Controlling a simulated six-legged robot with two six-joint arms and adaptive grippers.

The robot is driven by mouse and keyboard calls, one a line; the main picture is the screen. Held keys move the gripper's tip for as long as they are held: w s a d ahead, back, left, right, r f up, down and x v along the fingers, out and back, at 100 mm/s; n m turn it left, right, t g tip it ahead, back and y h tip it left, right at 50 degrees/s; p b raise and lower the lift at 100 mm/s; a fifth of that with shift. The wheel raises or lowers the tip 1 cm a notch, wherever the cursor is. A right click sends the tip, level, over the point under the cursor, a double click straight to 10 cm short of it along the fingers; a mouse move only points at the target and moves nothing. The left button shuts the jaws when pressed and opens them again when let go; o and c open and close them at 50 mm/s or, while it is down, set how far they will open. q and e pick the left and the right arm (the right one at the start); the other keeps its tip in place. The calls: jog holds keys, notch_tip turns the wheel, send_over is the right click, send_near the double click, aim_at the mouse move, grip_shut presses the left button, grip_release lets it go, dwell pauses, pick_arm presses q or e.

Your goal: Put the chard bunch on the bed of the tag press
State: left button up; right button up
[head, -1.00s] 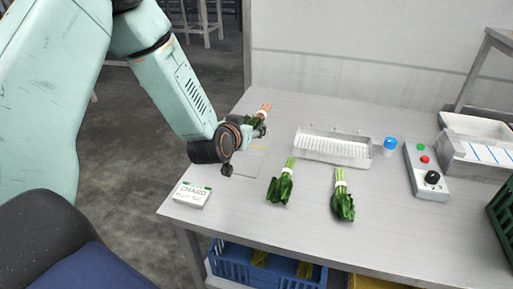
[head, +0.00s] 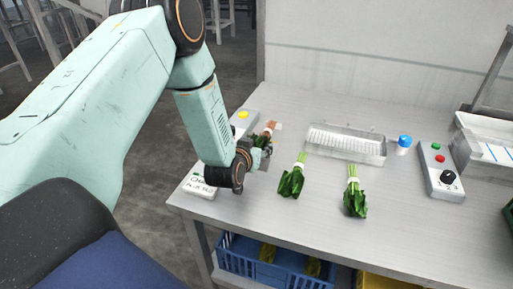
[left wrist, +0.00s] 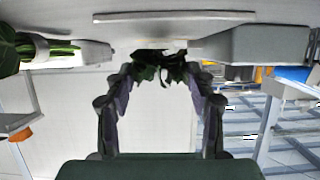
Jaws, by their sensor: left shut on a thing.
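The chard bunch (head: 268,130), with orange-pink stems and dark green leaves, is in my left gripper (head: 262,147) at the table's left end. The gripper is shut on it; the arm hides part of the leaves. In the left wrist view dark leaves (left wrist: 160,66) show between the fingertips. A grey box with a yellow button (head: 244,118), seemingly the tag press, stands just behind and left of the bunch. Its bed is not clearly seen, and I cannot tell whether the bunch touches it. My right gripper is not in view.
Two green bunches (head: 292,180) (head: 355,195) lie to the right. A perforated metal tray (head: 345,144) is behind them. A blue-capped jar (head: 404,143) and a control box (head: 438,170) stand further right. A chard card (head: 200,186) lies at the left edge. The front middle is clear.

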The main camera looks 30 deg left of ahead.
pick_arm(q)
jog(key=shift+w, duration=0.2)
jog(key=shift+a+f, duration=0.15)
jog(key=shift+f, duration=0.2)
jog(key=shift+s+f+b, duration=0.1)
jog(key=shift+s+b, duration=0.05)
jog(key=shift+b, duration=0.15)
jog(key=shift+s+f, duration=0.1)
